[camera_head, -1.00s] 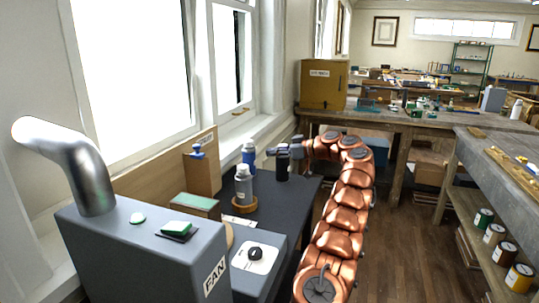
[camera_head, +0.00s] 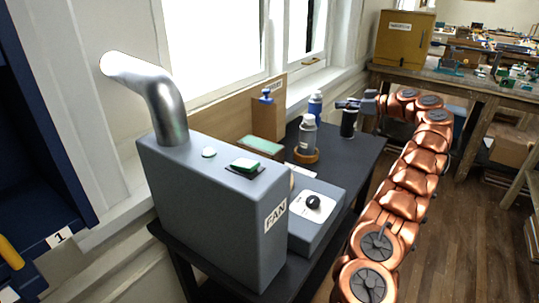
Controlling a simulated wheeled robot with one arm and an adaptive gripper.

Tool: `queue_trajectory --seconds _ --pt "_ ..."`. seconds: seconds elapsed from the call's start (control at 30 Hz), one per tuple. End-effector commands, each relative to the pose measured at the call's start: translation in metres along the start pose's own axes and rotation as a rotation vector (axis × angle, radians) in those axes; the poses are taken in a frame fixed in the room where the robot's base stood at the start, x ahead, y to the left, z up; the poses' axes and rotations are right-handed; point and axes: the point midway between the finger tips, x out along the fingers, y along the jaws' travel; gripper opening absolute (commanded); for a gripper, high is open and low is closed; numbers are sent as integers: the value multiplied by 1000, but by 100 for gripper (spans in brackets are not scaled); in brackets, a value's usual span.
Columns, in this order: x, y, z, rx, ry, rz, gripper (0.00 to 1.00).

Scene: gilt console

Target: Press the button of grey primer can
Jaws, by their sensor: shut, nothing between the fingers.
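A grey spray can (camera_head: 307,137) with a pale top stands upright in a round wooden ring (camera_head: 306,156) on the dark table; it looks like the grey primer can. A blue can (camera_head: 315,105) stands just behind it, and a black can (camera_head: 349,124) stands to its right. My gripper (camera_head: 342,104) is shut and empty, at the end of my copper arm. It appears over the top of the black can, to the right of the grey can. I cannot tell whether it touches the black can. The grey can's button is too small to make out.
A grey fan box (camera_head: 210,205) with a bent metal pipe and green button stands at the front left. A grey unit with a black knob (camera_head: 313,201) sits beside it. A cardboard-coloured box (camera_head: 268,118) stands behind. The table's right part (camera_head: 350,155) is clear.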

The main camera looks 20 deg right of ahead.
Motion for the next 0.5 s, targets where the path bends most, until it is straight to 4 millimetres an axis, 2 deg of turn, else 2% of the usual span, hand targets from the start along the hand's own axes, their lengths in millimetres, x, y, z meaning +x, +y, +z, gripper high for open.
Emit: queue_trajectory --seconds 0.5 --pt "-9 6 -9 6 -10 9 0"
